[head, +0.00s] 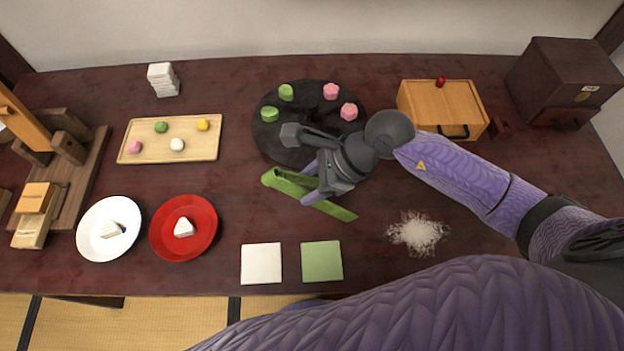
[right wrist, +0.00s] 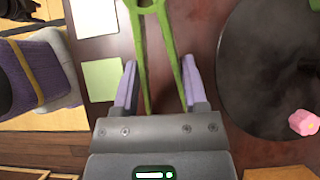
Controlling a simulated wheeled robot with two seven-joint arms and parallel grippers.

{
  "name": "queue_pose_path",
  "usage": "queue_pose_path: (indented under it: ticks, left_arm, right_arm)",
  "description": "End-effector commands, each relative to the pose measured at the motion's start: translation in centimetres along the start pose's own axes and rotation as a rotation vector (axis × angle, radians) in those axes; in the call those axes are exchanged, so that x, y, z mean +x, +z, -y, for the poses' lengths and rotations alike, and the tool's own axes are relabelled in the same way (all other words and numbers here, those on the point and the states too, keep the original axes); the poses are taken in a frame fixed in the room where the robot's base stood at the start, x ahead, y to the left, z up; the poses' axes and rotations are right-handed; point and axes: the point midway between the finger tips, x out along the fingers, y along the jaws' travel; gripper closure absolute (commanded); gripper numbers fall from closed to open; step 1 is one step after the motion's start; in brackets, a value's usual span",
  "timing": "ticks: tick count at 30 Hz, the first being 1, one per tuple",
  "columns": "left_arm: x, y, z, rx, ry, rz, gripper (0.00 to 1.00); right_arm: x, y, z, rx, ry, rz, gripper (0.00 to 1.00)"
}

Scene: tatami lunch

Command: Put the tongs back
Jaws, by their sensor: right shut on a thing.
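The green tongs (head: 335,210) are in my right gripper (head: 322,188), close to the front edge of the round dark tray (head: 262,137) in the head view. In the right wrist view the tongs (right wrist: 144,50) run up from between the two purple fingers of my right gripper (right wrist: 162,85), with their joined end at the top edge. The gripper is shut on the tongs; the hand hides part of them in the head view. I cannot tell whether they touch the table. My left gripper is not in view.
The dark tray holds several green and pink sweets. A wooden box (head: 440,96), a white shredded heap (head: 417,232), white and green napkins (head: 261,263) (head: 322,261), a red plate (head: 184,252), a white plate (head: 88,240) and a wooden board (head: 155,152) with sweets stand around.

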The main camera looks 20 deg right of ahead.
Motion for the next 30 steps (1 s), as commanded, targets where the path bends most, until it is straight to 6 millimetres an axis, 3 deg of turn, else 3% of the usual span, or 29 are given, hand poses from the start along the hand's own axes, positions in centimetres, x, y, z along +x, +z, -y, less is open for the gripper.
queue_pose_path:
  ticks: [6,7,11,20,23,30]
  left_arm:
    - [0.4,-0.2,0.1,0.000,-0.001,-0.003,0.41]
    - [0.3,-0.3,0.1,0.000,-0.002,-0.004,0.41]
    - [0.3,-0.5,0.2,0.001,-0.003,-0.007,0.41]
    - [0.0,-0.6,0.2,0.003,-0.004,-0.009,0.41]
    - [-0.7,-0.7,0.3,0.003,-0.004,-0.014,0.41]
    - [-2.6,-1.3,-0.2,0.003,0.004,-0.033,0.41]
  right_arm:
    - [0.3,-0.3,0.0,0.000,0.000,0.000,0.51]
    - [0.3,-0.2,0.0,0.000,0.000,0.000,0.38]
    - [0.2,-0.2,0.0,0.000,0.000,0.000,0.11]
    - [0.0,0.0,0.0,0.000,-0.001,0.000,0.09]
    - [-1.6,0.2,0.1,-0.001,-0.004,-0.003,0.09]
    - [-8.5,0.2,0.0,-0.002,-0.003,-0.006,0.09]
